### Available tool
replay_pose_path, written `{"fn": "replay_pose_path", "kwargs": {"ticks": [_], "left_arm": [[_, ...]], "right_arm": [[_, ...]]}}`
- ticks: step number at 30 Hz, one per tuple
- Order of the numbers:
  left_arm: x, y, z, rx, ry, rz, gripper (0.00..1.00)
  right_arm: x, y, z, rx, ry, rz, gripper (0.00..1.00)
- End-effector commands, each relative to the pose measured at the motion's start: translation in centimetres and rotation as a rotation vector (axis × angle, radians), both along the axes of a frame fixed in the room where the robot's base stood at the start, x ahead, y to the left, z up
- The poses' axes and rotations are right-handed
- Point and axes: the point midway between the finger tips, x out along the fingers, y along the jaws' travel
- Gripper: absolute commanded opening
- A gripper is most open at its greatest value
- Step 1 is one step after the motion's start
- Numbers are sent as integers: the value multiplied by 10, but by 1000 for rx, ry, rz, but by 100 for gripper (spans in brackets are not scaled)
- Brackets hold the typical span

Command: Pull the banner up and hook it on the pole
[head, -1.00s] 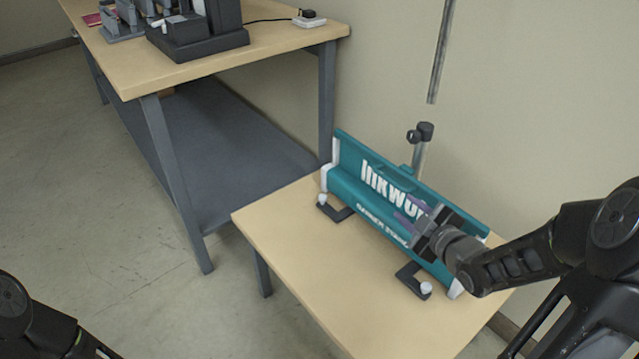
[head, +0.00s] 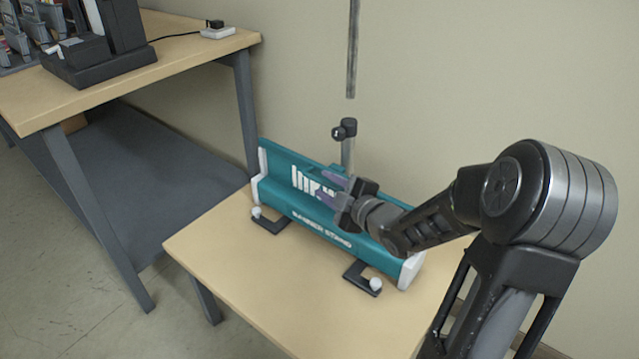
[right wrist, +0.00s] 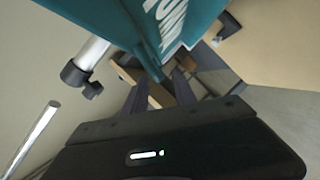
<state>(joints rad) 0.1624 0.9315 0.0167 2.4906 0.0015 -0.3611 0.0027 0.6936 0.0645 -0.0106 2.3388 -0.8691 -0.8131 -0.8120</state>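The banner (head: 305,180) is a teal sheet with large white letters, rising a little from its teal stand (head: 320,230) on the small table. It also shows in the right wrist view (right wrist: 175,20). The pole (head: 347,152) stands behind it as a short grey tube with a black clamp; a separate thin rod (head: 352,50) shows higher, with a gap between. My right gripper (head: 330,192) is in front of the banner's middle, covering some letters. Its fingers are apart; in the wrist view the banner's edge shows near them. Contact cannot be told. My left gripper is out of view.
The stand has black feet (head: 362,277) with white knobs on the small wooden table (head: 270,300). A larger workbench (head: 190,55) at the left carries a black machine (head: 100,55). The wall is close behind the pole. The small table's front is clear.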

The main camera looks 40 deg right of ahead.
Motion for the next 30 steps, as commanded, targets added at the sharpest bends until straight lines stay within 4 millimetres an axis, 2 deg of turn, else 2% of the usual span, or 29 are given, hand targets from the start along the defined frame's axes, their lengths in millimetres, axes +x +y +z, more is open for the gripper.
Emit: {"fn": "replay_pose_path", "kwargs": {"ticks": [6,17,27,30], "left_arm": [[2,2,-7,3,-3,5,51],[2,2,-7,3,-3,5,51],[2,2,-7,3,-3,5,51],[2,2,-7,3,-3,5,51]], "right_arm": [[29,0,-8,1,1,3,33],[34,0,-7,1,0,0,33],[34,0,-8,1,1,0,5],[34,0,-8,1,1,0,0]]}}
